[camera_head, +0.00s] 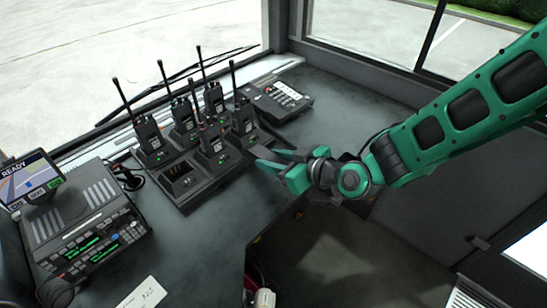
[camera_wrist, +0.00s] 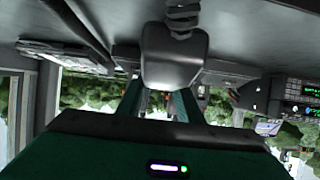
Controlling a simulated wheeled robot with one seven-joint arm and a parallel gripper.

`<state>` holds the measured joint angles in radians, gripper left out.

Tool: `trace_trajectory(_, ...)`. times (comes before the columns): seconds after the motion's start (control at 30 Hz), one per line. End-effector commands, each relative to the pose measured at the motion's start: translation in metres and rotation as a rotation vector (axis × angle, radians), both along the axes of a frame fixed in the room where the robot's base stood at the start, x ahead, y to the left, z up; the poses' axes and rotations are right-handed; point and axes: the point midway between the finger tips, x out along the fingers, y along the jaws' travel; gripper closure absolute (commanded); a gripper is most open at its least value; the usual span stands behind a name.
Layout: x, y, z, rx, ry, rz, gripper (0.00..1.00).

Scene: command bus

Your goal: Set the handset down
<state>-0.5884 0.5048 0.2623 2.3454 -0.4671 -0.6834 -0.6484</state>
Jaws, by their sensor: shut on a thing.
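My gripper (camera_head: 268,158) reaches in from the right, just above the desk beside the radio chargers. In the wrist view its two green fingers (camera_wrist: 158,102) are shut on the grey handset (camera_wrist: 173,58), a rounded block with a coiled cord on it. The wrist picture is upside down, with the desk at the top. In the head view I cannot make out the handset clearly; my gripper and arm largely hide it.
Several handheld radios with upright antennas stand in charger trays (camera_head: 197,193) left of my gripper; one front slot is empty. A radio console (camera_head: 92,225) and a small screen (camera_head: 28,180) are at the left. Desk right of the keypad unit is clear. Windows border the back.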

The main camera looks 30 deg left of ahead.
Motion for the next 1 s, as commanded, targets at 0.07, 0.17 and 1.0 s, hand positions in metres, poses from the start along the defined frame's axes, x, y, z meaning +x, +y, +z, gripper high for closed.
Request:
trace_trajectory(0.07, 0.0, 0.0, -0.002, 0.0, 0.001, 0.0, 0.94)
trace_trajectory(0.17, 0.0, 0.0, -0.005, 0.001, 0.001, 0.0, 0.94)
trace_trajectory(1.0, -0.014, -0.054, 0.028, 0.0, -0.001, -0.005, 0.49)
